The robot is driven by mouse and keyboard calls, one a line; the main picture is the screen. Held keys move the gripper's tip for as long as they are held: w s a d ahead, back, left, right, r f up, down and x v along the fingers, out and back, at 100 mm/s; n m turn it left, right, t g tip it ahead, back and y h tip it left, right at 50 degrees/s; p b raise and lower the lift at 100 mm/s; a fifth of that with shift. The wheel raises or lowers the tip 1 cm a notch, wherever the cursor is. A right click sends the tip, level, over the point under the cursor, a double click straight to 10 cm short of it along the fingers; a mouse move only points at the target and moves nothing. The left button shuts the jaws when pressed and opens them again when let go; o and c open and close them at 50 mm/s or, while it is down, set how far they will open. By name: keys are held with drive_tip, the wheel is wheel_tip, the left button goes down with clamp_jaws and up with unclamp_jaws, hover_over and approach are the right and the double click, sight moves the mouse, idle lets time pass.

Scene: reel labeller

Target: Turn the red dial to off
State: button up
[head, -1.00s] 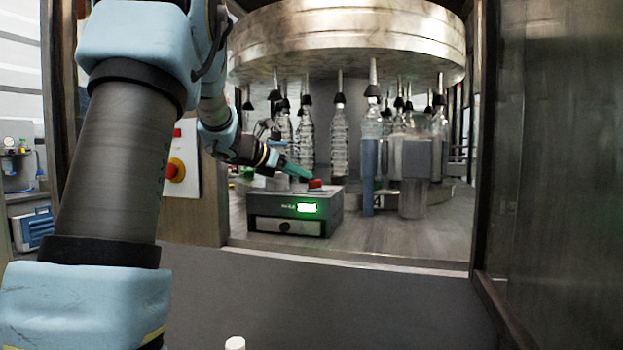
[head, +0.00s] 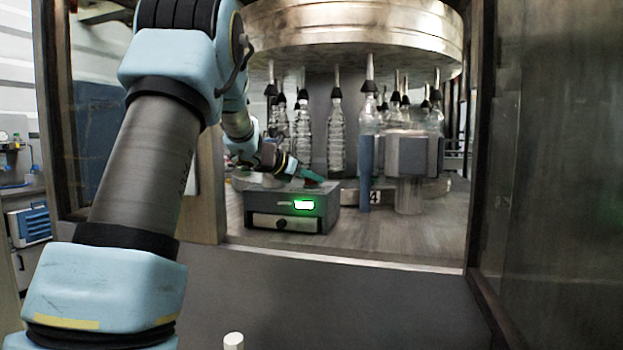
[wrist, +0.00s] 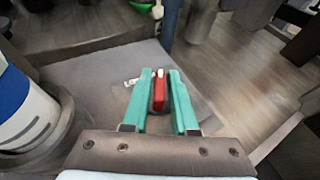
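The red dial (wrist: 159,92) sits on top of the grey control box (wrist: 100,75) and has a white mark at its far end. In the wrist view my gripper's teal fingers (wrist: 159,80) stand one on each side of the dial, with a narrow gap showing beside it. In the head view the box (head: 262,208) has a lit green display (head: 304,205) on its front. My gripper (head: 312,176) reaches down over its top there and hides the dial. A small white label (wrist: 131,82) lies left of the dial; I cannot read it.
Clear bottles (head: 336,138) hang under the round metal carousel (head: 355,28) behind the box. A blue post (head: 366,173) and a grey block (head: 420,156) stand to its right. Wooden frame posts bound the opening. The deck (head: 340,248) in front of the box is bare.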

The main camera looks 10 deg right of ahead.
clamp_jaws()
